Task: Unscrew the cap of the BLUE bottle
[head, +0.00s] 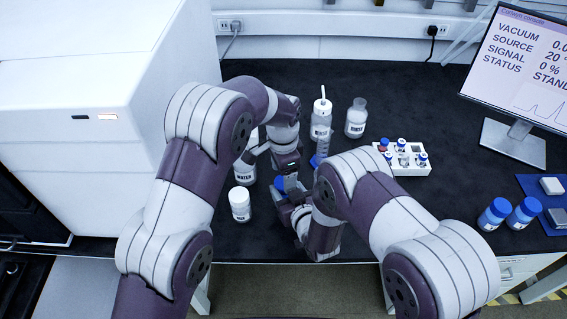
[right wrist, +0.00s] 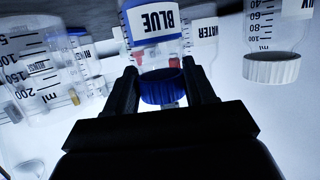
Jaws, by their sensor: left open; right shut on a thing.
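In the right wrist view, which is upside down, the bottle labelled BLUE (right wrist: 152,22) has its blue cap (right wrist: 163,88) between the fingers of my right gripper (right wrist: 165,80), which is shut on it. I cannot tell whether the cap is still threaded on the neck. In the head view the blue cap (head: 280,184) shows at my right gripper (head: 290,192), and the bottle's body is mostly hidden by the arms. My left gripper (head: 272,160) is open just behind the cap, partly hidden by its own wrist.
White-capped bottles (head: 240,205) stand close on the left. A stirred bottle (head: 321,120) and a clear bottle (head: 356,118) stand behind. A white vial rack (head: 426,162) is to the right, with blue-capped bottles (head: 494,214) and a monitor (head: 520,65) beyond. Dark bench is clear at centre right.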

